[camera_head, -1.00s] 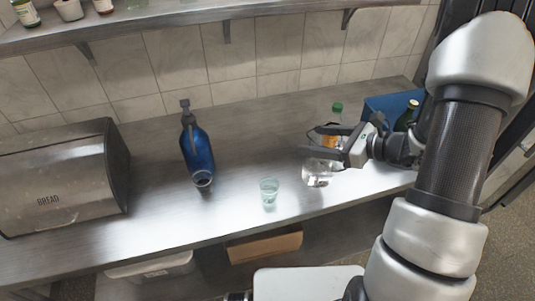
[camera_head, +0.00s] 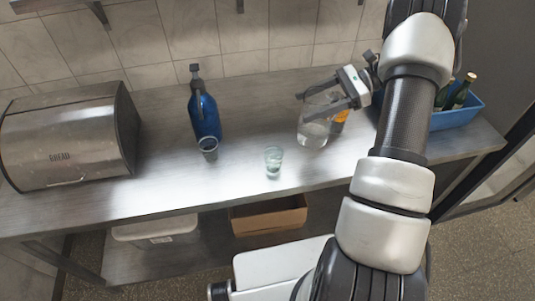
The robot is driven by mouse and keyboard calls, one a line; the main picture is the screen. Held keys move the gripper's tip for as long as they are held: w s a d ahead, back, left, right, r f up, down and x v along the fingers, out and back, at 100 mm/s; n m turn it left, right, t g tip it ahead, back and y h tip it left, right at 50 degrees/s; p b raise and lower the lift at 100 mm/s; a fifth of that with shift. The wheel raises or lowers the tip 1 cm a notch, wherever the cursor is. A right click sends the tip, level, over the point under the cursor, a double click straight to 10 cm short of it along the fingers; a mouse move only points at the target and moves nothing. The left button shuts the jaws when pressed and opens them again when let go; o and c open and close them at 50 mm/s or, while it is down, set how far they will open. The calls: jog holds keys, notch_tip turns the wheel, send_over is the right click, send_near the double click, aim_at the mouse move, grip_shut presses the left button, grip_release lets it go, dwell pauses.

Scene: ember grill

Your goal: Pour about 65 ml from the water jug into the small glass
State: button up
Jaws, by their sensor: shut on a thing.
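The water jug (camera_head: 314,130) is clear and looks upright, with liquid low in it. My gripper (camera_head: 322,97) is shut on the upper part of the jug. I cannot tell whether the jug's base touches the counter. The small glass (camera_head: 273,160) is pale green and clear. It stands upright on the counter to the left of the jug and nearer the front edge, apart from it. Any liquid in the glass is too small to tell.
A blue bottle (camera_head: 205,118) and a dark cup (camera_head: 208,148) stand left of the glass. A bread box (camera_head: 68,138) is at the far left. A blue crate (camera_head: 458,118) with bottles is at the right. The metal counter (camera_head: 240,180) is clear around the glass.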

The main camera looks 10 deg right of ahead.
aim_at(303, 114)
jog(key=shift+r, duration=0.1)
